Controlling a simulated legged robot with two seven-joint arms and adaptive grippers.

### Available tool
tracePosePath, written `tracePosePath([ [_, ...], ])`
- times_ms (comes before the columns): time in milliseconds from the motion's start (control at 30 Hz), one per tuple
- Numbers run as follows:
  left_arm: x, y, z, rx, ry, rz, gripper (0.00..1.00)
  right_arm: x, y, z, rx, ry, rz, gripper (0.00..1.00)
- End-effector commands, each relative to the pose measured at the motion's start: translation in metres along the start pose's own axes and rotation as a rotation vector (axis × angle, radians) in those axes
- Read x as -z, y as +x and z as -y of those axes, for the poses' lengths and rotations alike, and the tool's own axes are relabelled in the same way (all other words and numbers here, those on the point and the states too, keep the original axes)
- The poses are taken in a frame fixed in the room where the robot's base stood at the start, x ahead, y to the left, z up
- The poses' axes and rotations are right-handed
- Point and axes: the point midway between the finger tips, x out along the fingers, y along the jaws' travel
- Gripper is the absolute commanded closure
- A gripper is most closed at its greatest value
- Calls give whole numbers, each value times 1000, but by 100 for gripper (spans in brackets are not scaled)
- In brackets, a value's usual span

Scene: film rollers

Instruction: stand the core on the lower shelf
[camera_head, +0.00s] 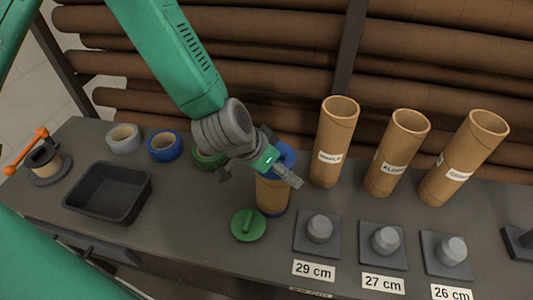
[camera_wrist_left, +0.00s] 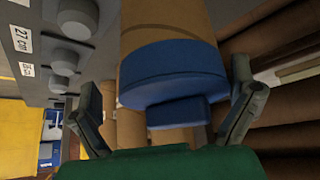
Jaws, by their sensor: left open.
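A cardboard core (camera_head: 272,196) with a blue cap (camera_head: 283,152) on top and a blue rim at its foot stands upright on the bench. My left gripper (camera_head: 280,166) is at its capped top. In the left wrist view the gripper (camera_wrist_left: 166,85) is open, with a finger on either side of the blue cap (camera_wrist_left: 165,75) and the core (camera_wrist_left: 165,35) beyond it. I cannot tell whether the fingers touch the cap. My right gripper is out of view. I cannot make out the lower shelf.
Three labelled open tubes (camera_head: 335,145) (camera_head: 398,155) (camera_head: 463,160) stand to the right. Grey pegs on plates (camera_head: 319,230) marked in cm line the front. A green cap (camera_head: 248,225), black tray (camera_head: 107,215), tape rolls (camera_head: 164,147) and orange-handled dispenser (camera_head: 45,160) lie left.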

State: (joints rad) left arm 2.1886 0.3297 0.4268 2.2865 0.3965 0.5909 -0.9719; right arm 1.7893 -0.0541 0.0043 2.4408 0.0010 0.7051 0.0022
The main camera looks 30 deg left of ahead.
Motion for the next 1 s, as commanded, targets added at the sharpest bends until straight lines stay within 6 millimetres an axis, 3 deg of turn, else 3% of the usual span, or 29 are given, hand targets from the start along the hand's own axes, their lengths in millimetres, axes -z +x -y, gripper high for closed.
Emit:
tracePosePath([
  [300, 2, -67, -1, 3, 3, -4, 0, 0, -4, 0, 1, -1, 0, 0],
  [533, 3, -96, -3, 4, 1, 0, 0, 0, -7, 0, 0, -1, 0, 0],
  [867, -6, -98, 1, 4, -9, 17, 0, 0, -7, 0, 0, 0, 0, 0],
  [967, -36, -79, 6, 20, -54, 81, 0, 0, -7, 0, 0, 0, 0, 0],
  [1000, -56, -69, 8, 30, -82, 121, 0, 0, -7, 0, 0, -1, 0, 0],
])
